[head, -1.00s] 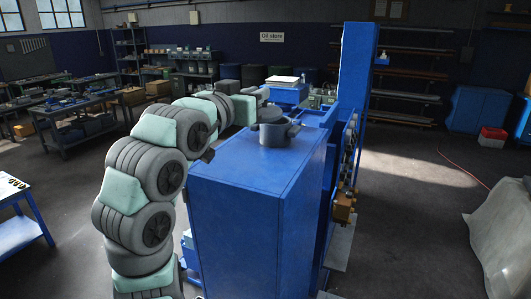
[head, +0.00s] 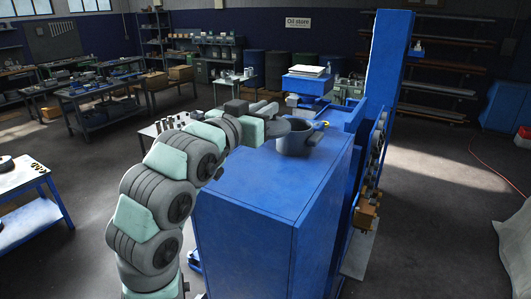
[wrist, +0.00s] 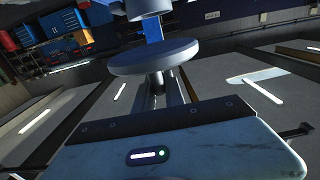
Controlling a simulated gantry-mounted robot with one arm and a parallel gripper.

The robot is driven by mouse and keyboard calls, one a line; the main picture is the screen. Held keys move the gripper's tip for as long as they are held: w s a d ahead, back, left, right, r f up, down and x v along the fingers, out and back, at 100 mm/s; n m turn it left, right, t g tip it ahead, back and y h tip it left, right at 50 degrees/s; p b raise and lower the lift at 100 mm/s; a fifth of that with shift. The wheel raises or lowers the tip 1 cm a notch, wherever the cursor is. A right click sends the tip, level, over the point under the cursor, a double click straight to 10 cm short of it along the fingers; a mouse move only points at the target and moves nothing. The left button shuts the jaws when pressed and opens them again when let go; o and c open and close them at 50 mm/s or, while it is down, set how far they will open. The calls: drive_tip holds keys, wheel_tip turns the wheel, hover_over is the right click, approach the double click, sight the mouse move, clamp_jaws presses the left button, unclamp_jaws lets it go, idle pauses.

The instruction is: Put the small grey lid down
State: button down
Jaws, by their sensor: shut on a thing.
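The small grey lid (wrist: 153,57) is a flat round disc. In the wrist view it sits at the ends of my gripper's fingers (wrist: 158,88), which are shut on it. In the head view my gripper (head: 268,112) is above the cabinet's back left part, and the lid (head: 279,127) shows as a dark disc at the left of a grey pot (head: 296,144). The pot stands on the blue cabinet top. Whether the lid touches the pot or cabinet cannot be told.
The blue cabinet (head: 250,190) has bare top in front of the pot. A tall blue column (head: 388,55) rises behind at the right. A blue box with a white top (head: 307,82) stands behind the pot. Workbenches (head: 100,105) are at the far left.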

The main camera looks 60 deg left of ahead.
wheel_tip(320, 180, down, 11)
drive_tip(key=p, duration=0.2)
drive_tip(key=shift+f+p, duration=0.2)
drive_tip(key=shift+p, duration=0.2)
drive_tip(key=shift+f, duration=0.15)
drive_tip(key=shift+f, duration=0.1)
drive_tip(key=shift+f+b, duration=0.25)
drive_tip(key=shift+b, duration=0.15)
drive_tip(key=c, duration=1.4)
unclamp_jaws()
drive_tip(key=shift+r+p, duration=0.55)
drive_tip(key=b+v, duration=0.3)
drive_tip(key=v, duration=0.8)
drive_tip(key=shift+s+f, duration=0.2)
drive_tip(key=shift+s+d, duration=0.25)
drive_tip(key=shift+d, duration=0.05)
